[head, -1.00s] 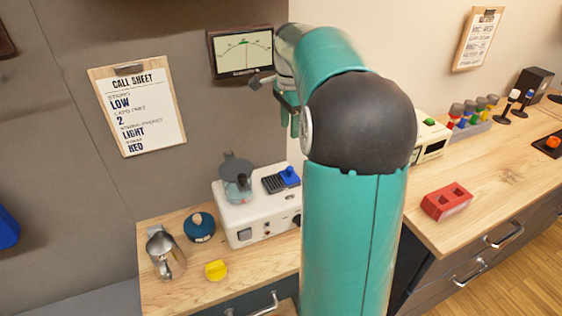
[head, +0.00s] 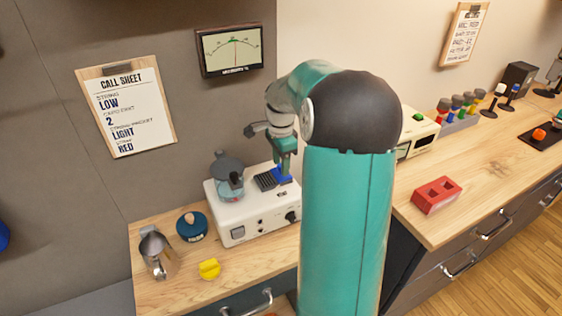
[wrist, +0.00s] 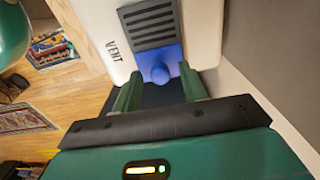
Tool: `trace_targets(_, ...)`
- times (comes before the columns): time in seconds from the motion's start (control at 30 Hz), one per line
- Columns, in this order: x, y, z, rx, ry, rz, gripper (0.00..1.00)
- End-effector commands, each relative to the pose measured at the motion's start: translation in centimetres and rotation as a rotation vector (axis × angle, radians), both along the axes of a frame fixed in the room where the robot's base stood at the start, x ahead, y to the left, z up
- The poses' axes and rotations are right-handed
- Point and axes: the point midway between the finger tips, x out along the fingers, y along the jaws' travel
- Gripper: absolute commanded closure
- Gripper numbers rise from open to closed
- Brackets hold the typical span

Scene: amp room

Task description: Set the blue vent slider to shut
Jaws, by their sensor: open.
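The blue vent slider (head: 282,174) is on top of a white machine (head: 225,212), at the right end of a dark slatted grille (head: 265,180).
A grey-lidded clear vessel (head: 229,175) stands on the machine, left of the grille. A steel jug (head: 157,254), a dark blue round object (head: 192,226) and a yellow object (head: 209,269) are on the wooden counter. A meter (head: 230,50) hangs on the wall behind.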

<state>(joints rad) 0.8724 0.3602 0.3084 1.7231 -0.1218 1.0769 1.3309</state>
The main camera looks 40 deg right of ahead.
Motion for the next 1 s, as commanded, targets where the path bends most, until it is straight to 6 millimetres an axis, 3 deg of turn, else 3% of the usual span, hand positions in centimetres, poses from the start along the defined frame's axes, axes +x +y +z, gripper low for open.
trace_targets(0.17, 0.0, 0.0, 0.0, 0.0, 0.0, -0.001, 0.57)
trace_targets(0.4, 0.0, 0.0, 0.0, 0.0, 0.0, -0.001, 1.0)
trace_targets(0.67, 0.1, 0.4, 0.0, 0.0, 0.0, 0.001, 1.0)
trace_targets(1.0, 1.3, 4.4, 0.0, -0.001, -0.001, 0.003, 1.0)
